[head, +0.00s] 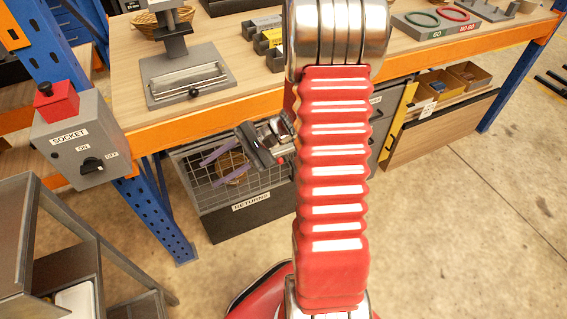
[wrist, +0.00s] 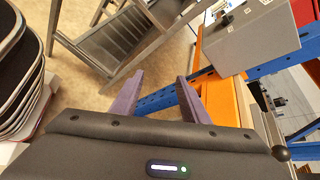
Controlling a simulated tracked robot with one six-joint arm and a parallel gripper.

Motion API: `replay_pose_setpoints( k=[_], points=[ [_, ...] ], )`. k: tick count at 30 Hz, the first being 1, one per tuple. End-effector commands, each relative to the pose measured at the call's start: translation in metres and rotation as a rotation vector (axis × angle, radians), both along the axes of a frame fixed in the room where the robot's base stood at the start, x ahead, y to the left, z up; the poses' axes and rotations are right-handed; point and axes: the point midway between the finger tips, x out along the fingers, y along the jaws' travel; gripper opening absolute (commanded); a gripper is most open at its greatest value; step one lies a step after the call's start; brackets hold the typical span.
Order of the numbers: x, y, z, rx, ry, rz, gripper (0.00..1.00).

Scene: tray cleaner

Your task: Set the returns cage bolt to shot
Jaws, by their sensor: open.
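The returns cage (head: 250,214) stands under the bench. It has wire mesh and a dark lower front with a RETURNS label. A round tan thing shows behind the mesh. I cannot make out the cage's bolt in the head view; my arm hides the cage's right side. My gripper (head: 207,174) is in front of the cage in the head view, its two purple fingers apart and nothing between them. In the wrist view my gripper (wrist: 159,76) is also open and empty. A black ball knob (wrist: 282,152) shows at the right there; I cannot tell what it belongs to.
A grey socket box (head: 82,135) with a red button is on the blue post at left. The bench's orange beam (head: 200,117) runs above the cage. A grey metal frame (head: 100,245) stands at lower left. Open floor (head: 450,230) lies to the right.

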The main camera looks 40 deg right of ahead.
Motion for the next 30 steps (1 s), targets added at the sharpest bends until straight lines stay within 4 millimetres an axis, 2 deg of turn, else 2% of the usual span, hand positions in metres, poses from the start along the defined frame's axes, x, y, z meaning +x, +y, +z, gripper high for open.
replay_pose_setpoints(
  k=[6, 15, 23, 30],
  points=[
    [0.019, -0.042, -0.032, 0.161, 0.013, -0.186, 0.41],
    [0.032, -0.109, -0.084, 0.355, 0.002, -0.459, 0.41],
    [0.024, -0.171, -0.139, 0.499, -0.022, -0.712, 0.41],
    [0.001, -0.225, -0.198, 0.607, -0.054, -0.959, 0.41]
  ],
)
